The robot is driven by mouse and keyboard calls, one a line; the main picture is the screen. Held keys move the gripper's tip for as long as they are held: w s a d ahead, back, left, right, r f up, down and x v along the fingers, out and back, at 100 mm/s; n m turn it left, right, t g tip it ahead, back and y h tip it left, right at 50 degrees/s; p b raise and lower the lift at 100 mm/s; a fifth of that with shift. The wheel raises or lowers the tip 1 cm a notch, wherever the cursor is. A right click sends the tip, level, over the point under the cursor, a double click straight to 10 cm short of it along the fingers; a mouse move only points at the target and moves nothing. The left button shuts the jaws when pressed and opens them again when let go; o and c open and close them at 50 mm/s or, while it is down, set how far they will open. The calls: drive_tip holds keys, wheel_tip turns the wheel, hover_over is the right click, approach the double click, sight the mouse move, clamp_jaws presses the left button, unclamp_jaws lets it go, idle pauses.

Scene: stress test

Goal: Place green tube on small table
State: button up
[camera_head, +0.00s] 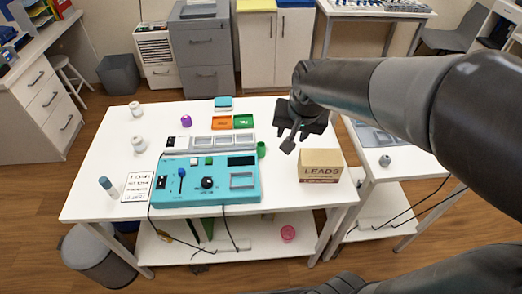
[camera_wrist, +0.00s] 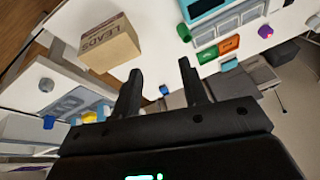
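A small green tube (camera_head: 261,149) stands on the white table (camera_head: 290,195), just right of the teal device. In the wrist view the green tube (camera_wrist: 184,32) shows near the top, beside the device. My gripper (camera_head: 287,138) is above the table, right of the tube and apart from it. In the wrist view my gripper (camera_wrist: 160,66) has its two fingers spread with nothing between them. A smaller white table (camera_head: 366,169) stands to the right of the main table, partly hidden by my arm.
A cardboard box marked LEADS (camera_head: 320,166) stands near my gripper. The teal device (camera_head: 217,196) lies left of the tube, with orange (camera_head: 221,123) and green (camera_head: 243,121) trays behind. A grey round object (camera_head: 385,160) and grey panel occupy the smaller table.

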sight(261, 145)
drive_tip(key=w+a+f+m+h, duration=0.2)
drive_tip(key=w+a+f, duration=0.6)
drive_tip(key=w+f, duration=0.4)
drive_tip(key=shift+h, duration=0.3)
drive_tip(key=shift+x, duration=5.35)
drive_tip(key=shift+w+d, duration=0.1)
drive_tip(key=shift+c, duration=0.2)
drive_tip(key=c, duration=0.8)
drive_tip(key=shift+r, duration=0.15)
